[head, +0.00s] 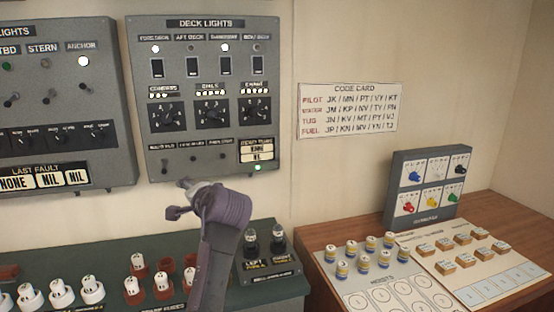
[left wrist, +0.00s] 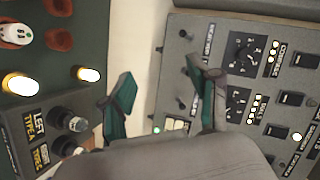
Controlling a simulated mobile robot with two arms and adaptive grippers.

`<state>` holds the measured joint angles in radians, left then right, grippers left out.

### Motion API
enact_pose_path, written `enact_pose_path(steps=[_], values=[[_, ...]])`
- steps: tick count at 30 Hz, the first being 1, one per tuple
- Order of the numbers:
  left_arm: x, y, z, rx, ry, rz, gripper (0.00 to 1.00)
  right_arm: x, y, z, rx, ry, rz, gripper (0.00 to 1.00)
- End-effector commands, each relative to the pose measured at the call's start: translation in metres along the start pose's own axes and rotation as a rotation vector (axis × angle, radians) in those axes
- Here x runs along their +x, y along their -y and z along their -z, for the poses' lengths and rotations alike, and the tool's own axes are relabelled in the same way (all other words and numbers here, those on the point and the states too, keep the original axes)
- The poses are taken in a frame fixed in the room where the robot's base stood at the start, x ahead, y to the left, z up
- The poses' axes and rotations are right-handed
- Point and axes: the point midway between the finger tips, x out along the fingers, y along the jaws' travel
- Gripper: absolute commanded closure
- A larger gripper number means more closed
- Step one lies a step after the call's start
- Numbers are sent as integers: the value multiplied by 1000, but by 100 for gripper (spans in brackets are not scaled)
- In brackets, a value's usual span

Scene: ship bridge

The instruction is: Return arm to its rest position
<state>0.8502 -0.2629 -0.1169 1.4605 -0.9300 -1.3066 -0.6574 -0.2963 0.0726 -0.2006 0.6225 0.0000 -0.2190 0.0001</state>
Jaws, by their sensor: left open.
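My left arm rises from the bottom of the head view, in front of the green console. My left gripper (head: 179,198) is at its upper end, just below the deck lights panel (head: 270,100). In the left wrist view the two green fingers of the left gripper (left wrist: 165,85) are spread wide with nothing between them. The deck lights panel (left wrist: 225,50) shows beyond the fingers, turned on its side. I cannot tell the exact gap between fingers and panel. My right gripper is not in view.
Below the arm, the green console (head: 115,262) carries several white-topped pieces and two dark knobs (head: 265,241). A wooden desk (head: 492,212) at right holds several small jars, tiles and a grey box (head: 428,188). A code card (head: 349,110) is on the wall.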

Motion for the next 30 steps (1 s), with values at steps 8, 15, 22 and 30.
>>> enact_pose_path(steps=[8,15,22,30], values=[[9,-137,-118,-170,72,-254,39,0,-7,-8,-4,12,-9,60],[-50,-254,-246,-342,177,-527,39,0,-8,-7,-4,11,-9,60],[-128,-305,-324,-442,267,-728,39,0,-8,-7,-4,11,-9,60],[-193,-324,-369,-492,341,-872,39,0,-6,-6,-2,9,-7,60]])
